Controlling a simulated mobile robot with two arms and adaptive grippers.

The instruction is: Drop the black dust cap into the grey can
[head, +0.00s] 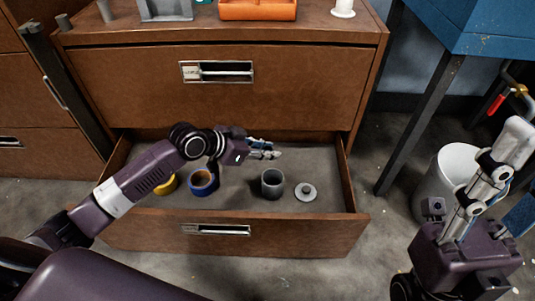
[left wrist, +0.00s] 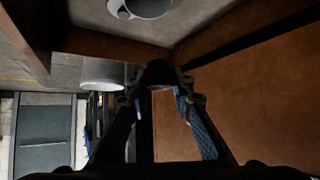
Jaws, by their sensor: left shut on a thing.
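My left gripper (head: 270,153) hangs over the back part of the open drawer. In the left wrist view its fingers (left wrist: 160,95) are shut on a dark round thing, the black dust cap (left wrist: 159,72). The cap is hard to make out in the head view.
The open drawer (head: 280,235) also holds a yellow roll (head: 168,184), a blue roll (head: 203,183) and a grey disc with a knob (head: 306,192). A white bucket (head: 455,175) stands on the floor at right. The closed upper drawer (head: 290,95) rises behind.

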